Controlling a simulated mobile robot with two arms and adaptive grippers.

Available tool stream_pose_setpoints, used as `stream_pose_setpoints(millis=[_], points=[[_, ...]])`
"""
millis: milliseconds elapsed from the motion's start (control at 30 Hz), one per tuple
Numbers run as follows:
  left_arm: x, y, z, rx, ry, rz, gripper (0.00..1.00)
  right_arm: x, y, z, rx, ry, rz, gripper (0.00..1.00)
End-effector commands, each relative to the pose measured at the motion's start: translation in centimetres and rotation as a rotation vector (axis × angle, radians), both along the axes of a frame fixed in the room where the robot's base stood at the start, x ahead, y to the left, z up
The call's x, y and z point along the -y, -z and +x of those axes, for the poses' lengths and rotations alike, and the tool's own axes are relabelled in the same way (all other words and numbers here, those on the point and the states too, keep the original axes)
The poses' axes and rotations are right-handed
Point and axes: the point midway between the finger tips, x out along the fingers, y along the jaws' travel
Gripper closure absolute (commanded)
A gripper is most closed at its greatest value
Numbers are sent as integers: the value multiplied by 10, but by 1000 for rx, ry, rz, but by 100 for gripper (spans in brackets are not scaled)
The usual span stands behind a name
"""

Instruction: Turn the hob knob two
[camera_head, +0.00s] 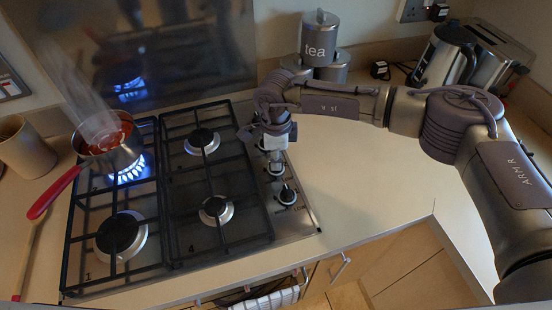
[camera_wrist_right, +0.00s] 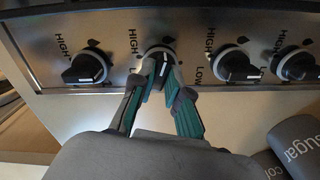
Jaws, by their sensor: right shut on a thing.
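The hob knobs are black, on a steel strip along the right edge of the hob. In the right wrist view, my right gripper (camera_wrist_right: 158,80) is shut on the second knob from the left (camera_wrist_right: 158,60), a teal-edged finger on each side. This knob's top is partly hidden by the fingers. In the head view my right gripper (camera_head: 275,163) points down at the knob row, over the second knob from the front. The front knob (camera_head: 287,195) stands clear of it. My left gripper is not in view.
The back-left burner is lit with a blue flame (camera_head: 130,170) under a steaming pan (camera_head: 110,150) with a red handle. Neighbouring knobs (camera_wrist_right: 85,67) (camera_wrist_right: 238,66) sit close on both sides. Tea canisters (camera_head: 320,40) and a kettle (camera_head: 445,55) stand behind. The right worktop (camera_head: 350,170) is clear.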

Motion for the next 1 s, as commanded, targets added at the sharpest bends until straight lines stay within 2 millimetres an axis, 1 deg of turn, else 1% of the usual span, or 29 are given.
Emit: stream_pose_setpoints(millis=[33, 167, 267, 600, 800, 1000], points=[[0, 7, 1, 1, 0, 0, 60, 0, 3, 0, 1, -16, 0, 100], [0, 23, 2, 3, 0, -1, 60, 0, 6, 1, 2, -85, 1, 100], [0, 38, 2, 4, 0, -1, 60, 0, 7, 1, 3, -160, 1, 100], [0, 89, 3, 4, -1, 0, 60, 0, 7, 1, 3, -474, 0, 100], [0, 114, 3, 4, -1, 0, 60, 0, 6, 1, 3, -664, 0, 100], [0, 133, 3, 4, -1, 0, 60, 0, 5, 1, 2, -854, -1, 100]])
